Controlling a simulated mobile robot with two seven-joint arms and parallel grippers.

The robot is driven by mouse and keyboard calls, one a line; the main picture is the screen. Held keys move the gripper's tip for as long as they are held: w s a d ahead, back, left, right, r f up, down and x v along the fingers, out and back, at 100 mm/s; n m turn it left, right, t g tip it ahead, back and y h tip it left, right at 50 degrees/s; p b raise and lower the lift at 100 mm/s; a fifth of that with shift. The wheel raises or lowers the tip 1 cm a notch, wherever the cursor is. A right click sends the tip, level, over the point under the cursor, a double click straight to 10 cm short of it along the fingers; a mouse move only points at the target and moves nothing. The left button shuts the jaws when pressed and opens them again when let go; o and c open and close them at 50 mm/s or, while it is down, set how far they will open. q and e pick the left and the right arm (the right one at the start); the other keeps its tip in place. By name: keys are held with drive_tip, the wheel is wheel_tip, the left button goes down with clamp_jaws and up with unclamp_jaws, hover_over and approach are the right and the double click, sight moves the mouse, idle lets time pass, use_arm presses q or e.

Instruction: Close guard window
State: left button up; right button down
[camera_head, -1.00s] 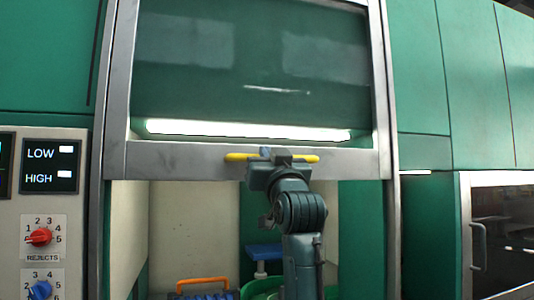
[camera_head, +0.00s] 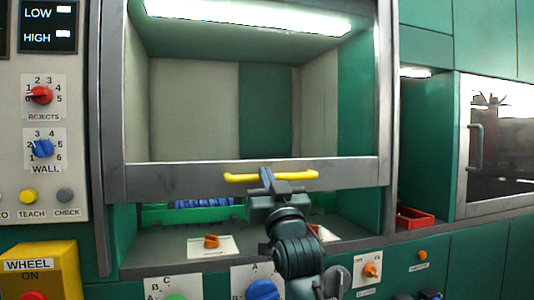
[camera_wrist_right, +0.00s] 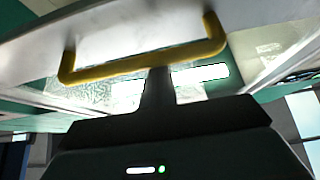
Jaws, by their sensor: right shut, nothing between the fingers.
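The guard window is a clear pane in a grey metal frame, with a wide bottom bar (camera_head: 150,180) and a yellow handle (camera_head: 300,176) in the head view. The bar is partway down, with an open gap between it and the bench below. My right gripper (camera_head: 267,181) is shut and empty at the middle of the handle, its tip overlapping it in the picture. In the right wrist view the handle (camera_wrist_right: 112,71) spans above the closed fingers (camera_wrist_right: 157,90); whether they touch it is unclear. My left gripper is not in view.
Below the gap is a bench (camera_head: 180,250) with an orange knob (camera_head: 211,241) and other controls along its front. A control panel (camera_head: 42,120) with dials stands left. A red tray (camera_head: 415,218) sits right of the frame. Blue items (camera_head: 205,203) show inside.

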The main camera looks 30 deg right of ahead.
use_arm(q)
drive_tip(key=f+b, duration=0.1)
drive_tip(key=b, duration=0.1)
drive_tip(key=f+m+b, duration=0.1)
drive_tip(key=b, duration=0.1)
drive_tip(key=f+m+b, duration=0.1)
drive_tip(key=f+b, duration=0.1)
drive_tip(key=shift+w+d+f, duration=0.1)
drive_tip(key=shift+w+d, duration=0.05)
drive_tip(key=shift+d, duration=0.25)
use_arm(e)
wheel_tip(320, 180, down, 16)
drive_tip(key=shift+w, duration=0.15)
